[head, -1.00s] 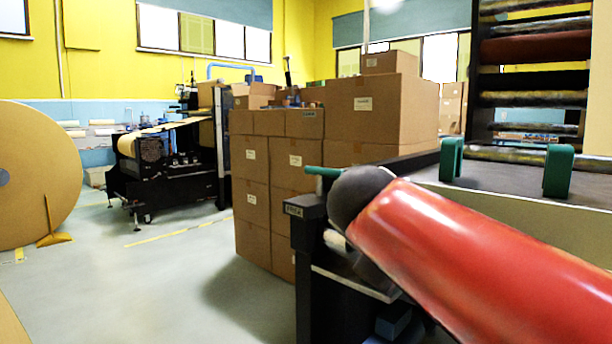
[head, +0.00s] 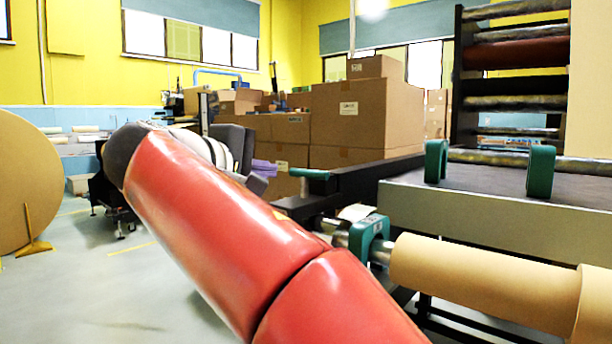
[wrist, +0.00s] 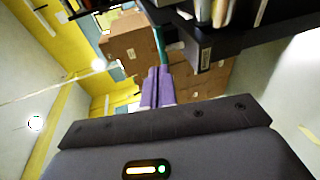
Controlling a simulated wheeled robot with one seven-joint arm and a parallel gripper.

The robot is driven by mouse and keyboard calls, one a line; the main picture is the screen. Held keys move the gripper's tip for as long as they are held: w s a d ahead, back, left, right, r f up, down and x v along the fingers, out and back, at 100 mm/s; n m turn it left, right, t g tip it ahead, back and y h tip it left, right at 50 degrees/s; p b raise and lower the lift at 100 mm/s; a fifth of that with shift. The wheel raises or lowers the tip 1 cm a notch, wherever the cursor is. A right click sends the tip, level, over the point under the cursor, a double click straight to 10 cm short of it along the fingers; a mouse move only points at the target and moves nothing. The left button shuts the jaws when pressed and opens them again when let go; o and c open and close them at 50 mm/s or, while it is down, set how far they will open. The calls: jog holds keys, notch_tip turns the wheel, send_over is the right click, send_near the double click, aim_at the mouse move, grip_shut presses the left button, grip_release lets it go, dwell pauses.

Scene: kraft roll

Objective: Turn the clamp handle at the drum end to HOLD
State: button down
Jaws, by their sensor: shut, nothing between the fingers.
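The green clamp handle (head: 308,174) sits on top of the dark machine frame, right of centre in the head view. In the wrist view a green part that looks like this handle (wrist: 161,42) shows just beyond my fingertips. My gripper (head: 263,168) has purple fingers, close to the handle's left side in the head view; they also show in the wrist view (wrist: 158,78). The fingers are together and empty. I cannot tell whether they touch the handle. A small label plate (wrist: 205,58) on a dark block is too small to read. My red arm hides the block's front in the head view.
A kraft roll on a shaft (head: 480,282) lies at the lower right, with a green clamp (head: 370,236) at its end. A dark machine bed (head: 490,185) with green brackets is behind. Stacked cartons (head: 365,112) stand behind the handle. Open floor is at the left.

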aim_at(315, 175)
jog(key=shift+w+d, duration=0.1)
jog(key=x, duration=1.4)
jog(key=shift+f, duration=0.1)
